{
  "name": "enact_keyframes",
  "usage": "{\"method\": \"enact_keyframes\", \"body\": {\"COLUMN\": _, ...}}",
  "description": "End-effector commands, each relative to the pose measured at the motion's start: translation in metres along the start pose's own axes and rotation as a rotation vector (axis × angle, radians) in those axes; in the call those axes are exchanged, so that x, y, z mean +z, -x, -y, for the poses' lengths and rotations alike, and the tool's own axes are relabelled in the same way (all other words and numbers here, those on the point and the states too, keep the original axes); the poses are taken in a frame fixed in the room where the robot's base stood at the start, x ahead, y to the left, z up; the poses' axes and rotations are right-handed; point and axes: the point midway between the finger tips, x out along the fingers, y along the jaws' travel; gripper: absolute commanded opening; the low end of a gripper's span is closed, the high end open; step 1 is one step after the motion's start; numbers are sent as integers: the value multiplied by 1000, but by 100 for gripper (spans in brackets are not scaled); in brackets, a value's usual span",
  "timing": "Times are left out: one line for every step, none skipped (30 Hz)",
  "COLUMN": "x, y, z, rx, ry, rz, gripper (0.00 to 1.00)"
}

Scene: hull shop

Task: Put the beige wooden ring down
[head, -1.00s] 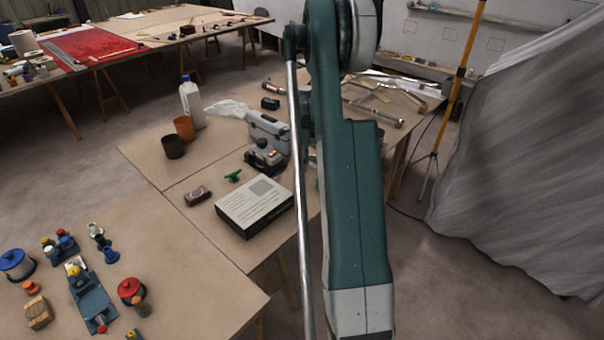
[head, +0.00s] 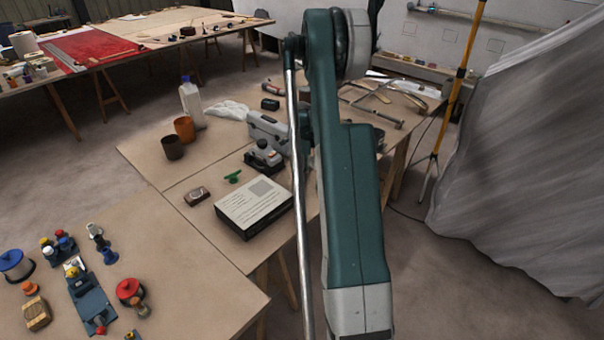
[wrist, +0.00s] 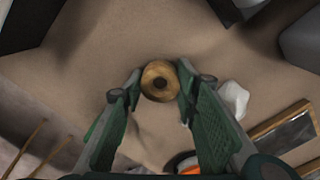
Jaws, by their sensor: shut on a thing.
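The beige wooden ring (wrist: 160,69) is a small, round piece with a dark central hole, in the upper middle of the wrist view. My gripper (wrist: 158,90) has its two green fingers on either side of the ring, and is shut on it at the fingertips. A brown tabletop (wrist: 120,40) lies beyond the ring. I cannot tell how high the ring is above it. In the head view my arm hides both the gripper and the ring.
In the wrist view, a white lump (wrist: 232,99) lies right of the fingers, with a wood-edged tool (wrist: 285,130) further right. Dark and grey objects stand at the upper corners.

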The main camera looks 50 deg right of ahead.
Motion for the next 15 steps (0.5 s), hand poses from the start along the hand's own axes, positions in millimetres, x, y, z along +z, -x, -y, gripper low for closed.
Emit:
{"method": "enact_keyframes", "body": {"x": 0, "y": 0, "z": 0, "rx": 0, "ry": 0, "rz": 0, "gripper": 18}}
{"method": "enact_keyframes", "body": {"x": 0, "y": 0, "z": 0, "rx": 0, "ry": 0, "rz": 0, "gripper": 18}}
{"method": "enact_keyframes", "body": {"x": 0, "y": 0, "z": 0, "rx": 0, "ry": 0, "rz": 0, "gripper": 18}}
{"method": "enact_keyframes", "body": {"x": 0, "y": 1, "z": 0, "rx": 0, "ry": 0, "rz": 0, "gripper": 18}}
{"method": "enact_keyframes", "body": {"x": 0, "y": 0, "z": 0, "rx": 0, "ry": 0, "rz": 0, "gripper": 18}}
{"method": "enact_keyframes", "body": {"x": 0, "y": 0, "z": 0, "rx": 0, "ry": 0, "rz": 0, "gripper": 18}}
{"method": "enact_keyframes", "body": {"x": 0, "y": 0, "z": 0, "rx": 0, "ry": 0, "rz": 0, "gripper": 18}}
{"method": "enact_keyframes", "body": {"x": 0, "y": -1, "z": 0, "rx": 0, "ry": 0, "rz": 0, "gripper": 18}}
{"method": "enact_keyframes", "body": {"x": 0, "y": -2, "z": 0, "rx": 0, "ry": 0, "rz": 0, "gripper": 18}}
{"method": "enact_keyframes", "body": {"x": 0, "y": -3, "z": 0, "rx": 0, "ry": 0, "rz": 0, "gripper": 18}}
{"method": "enact_keyframes", "body": {"x": 0, "y": -3, "z": 0, "rx": 0, "ry": 0, "rz": 0, "gripper": 32}}
{"method": "enact_keyframes", "body": {"x": 0, "y": -3, "z": 0, "rx": 0, "ry": 0, "rz": 0, "gripper": 37}}
{"method": "enact_keyframes", "body": {"x": 0, "y": -2, "z": 0, "rx": 0, "ry": 0, "rz": 0, "gripper": 41}}
{"method": "enact_keyframes", "body": {"x": 0, "y": -2, "z": 0, "rx": 0, "ry": 0, "rz": 0, "gripper": 45}}
{"method": "enact_keyframes", "body": {"x": 0, "y": -2, "z": 0, "rx": 0, "ry": 0, "rz": 0, "gripper": 45}}
